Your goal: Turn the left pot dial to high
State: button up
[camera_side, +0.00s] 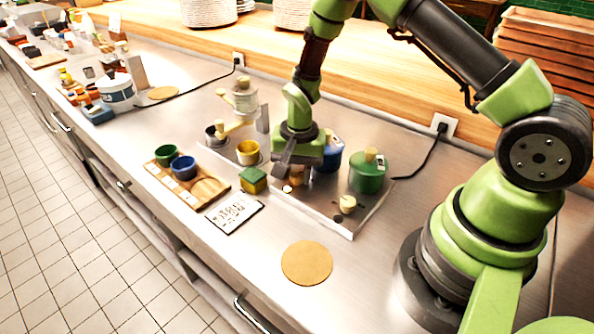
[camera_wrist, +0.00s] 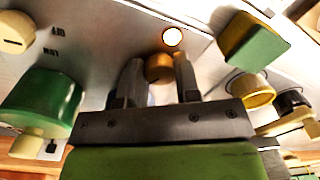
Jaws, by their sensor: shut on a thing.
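My gripper (camera_side: 290,176) points down at the front of the metal cooking unit (camera_side: 325,213). In the wrist view its two fingers are closed around a tan-brown dial (camera_wrist: 159,67), which also shows partly in the side view (camera_side: 297,179). A round light (camera_wrist: 172,37) glows beside this dial. The blue pot (camera_side: 332,152) stands behind my gripper and is partly hidden by it. The dial's markings and pointer are hidden, so I cannot tell its setting.
A green pot (camera_side: 366,176) stands to the right, with a cream dial (camera_side: 347,204) in front of it. A green-and-yellow block (camera_side: 253,180) sits just left of my gripper. A wooden tray (camera_side: 206,190) holds cups. A round tan mat (camera_side: 307,263) lies on the front counter.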

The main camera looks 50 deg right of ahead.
dwell(0.3)
jog(key=o, duration=0.9)
notch_tip(320, 180, up, 10)
jog(key=shift+s+d, duration=0.15)
notch_tip(320, 180, up, 13)
jog(key=n+t, duration=0.3)
send_over(299, 174)
jog(key=s+a, duration=0.2)
jog(key=s, duration=0.4)
jog(key=s+a+r+n+t, duration=0.1)
jog(key=s+r, duration=0.1)
jog(key=s, duration=0.2)
jog(key=s+r+n+t+y, duration=0.1)
jog(key=s+n, duration=0.1)
jog(key=s, duration=0.1)
jog(key=s+a+r+n+t, duration=0.1)
jog(key=s+r, duration=0.1)
jog(key=s, duration=0.2)
jog(key=shift+s+a+r+t+y, duration=0.3)
jog(key=shift+s+a+t+y, duration=0.05)
jog(key=shift+t+y, duration=0.05)
